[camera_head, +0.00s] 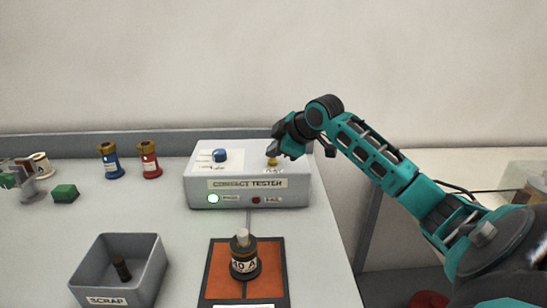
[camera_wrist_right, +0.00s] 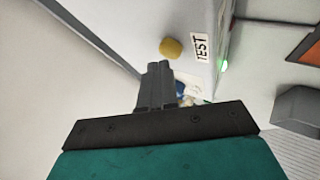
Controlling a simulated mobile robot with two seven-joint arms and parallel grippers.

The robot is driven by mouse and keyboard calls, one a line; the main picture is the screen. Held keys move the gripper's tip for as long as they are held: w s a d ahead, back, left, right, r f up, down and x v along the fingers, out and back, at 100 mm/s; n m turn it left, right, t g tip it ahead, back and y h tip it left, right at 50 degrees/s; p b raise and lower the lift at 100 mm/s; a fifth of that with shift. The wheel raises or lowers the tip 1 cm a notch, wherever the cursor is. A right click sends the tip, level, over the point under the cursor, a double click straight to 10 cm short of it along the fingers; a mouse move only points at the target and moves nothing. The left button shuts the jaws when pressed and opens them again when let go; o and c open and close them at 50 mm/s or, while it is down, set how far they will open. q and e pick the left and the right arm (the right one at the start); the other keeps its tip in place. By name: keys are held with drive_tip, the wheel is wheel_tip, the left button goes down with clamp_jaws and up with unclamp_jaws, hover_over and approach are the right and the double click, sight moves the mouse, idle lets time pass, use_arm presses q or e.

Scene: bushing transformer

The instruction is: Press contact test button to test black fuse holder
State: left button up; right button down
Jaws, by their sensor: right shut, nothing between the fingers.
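The contact tester (camera_head: 250,190) is a light grey box on the table. Its yellow test button (camera_head: 272,162) is on top at the right, and the button also shows beside the TEST label in the right wrist view (camera_wrist_right: 171,48). My right gripper (camera_head: 277,152) is shut and empty, close over the button. In the wrist view its fingertips (camera_wrist_right: 158,66) lie just short of the button; contact cannot be told. The green lamp (camera_head: 213,198) is lit; the red lamp (camera_head: 256,200) looks dark. The black fuse holder (camera_head: 244,262), labelled 10 A, stands upright on an orange mat. My left gripper is not in view.
A blue part (camera_head: 219,155) sits on the tester's top left. A grey scrap bin (camera_head: 150,265) holds a dark piece. Blue (camera_head: 110,162) and red (camera_head: 149,161) holders and a green block (camera_head: 65,193) stand left. The table's right edge is close to the tester.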

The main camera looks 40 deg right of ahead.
sight(275, 161)
drive_tip(key=shift+r, duration=3)
